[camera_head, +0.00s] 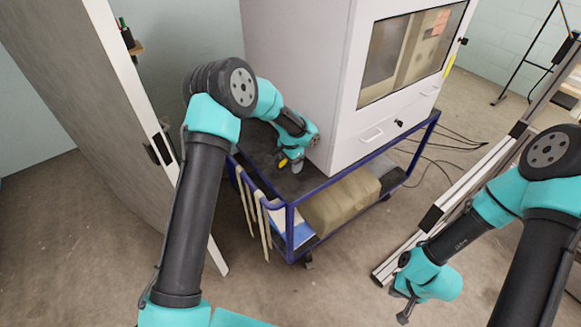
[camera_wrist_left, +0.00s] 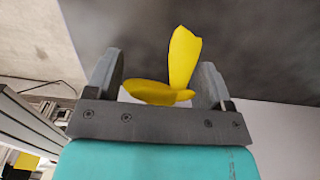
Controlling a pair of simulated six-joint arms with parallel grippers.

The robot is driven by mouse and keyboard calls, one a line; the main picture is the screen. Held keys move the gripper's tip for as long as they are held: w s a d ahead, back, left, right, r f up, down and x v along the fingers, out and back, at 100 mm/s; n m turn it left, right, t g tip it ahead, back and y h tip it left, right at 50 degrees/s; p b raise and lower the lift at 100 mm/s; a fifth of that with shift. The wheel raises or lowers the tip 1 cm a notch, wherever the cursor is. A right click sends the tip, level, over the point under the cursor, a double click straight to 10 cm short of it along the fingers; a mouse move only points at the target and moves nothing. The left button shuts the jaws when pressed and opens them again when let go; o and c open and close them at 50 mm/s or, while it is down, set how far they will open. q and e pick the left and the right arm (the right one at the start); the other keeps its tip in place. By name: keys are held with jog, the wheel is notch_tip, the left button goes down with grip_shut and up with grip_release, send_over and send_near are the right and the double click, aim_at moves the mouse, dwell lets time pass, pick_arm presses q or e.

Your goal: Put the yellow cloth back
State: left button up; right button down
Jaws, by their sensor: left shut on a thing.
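The yellow cloth (camera_wrist_left: 181,62) is between the two fingers of my left gripper (camera_wrist_left: 160,90) in the left wrist view. My left gripper is shut on it, with one part of the cloth standing up and another bunched between the fingers. In the head view the left gripper (camera_head: 289,165) is low over the dark top of the blue cart (camera_head: 255,150), beside the white cabinet, with a bit of yellow cloth (camera_head: 283,162) showing. Whether the cloth touches the cart top is unclear. My right gripper (camera_head: 405,310) is at the lower right, away from the cart; its fingers are small and unclear.
The white cabinet (camera_head: 340,140) with a window stands on the cart, close to the left gripper. Beige straps (camera_head: 255,215) hang from the cart's near left side. A beige bundle (camera_head: 340,203) lies on the lower shelf.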

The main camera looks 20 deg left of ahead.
pick_arm(q)
jog(key=shift+w, duration=0.25)
jog(key=shift+f, duration=1.75)
jog(key=o, duration=0.8)
notch_tip(320, 180, up, 12)
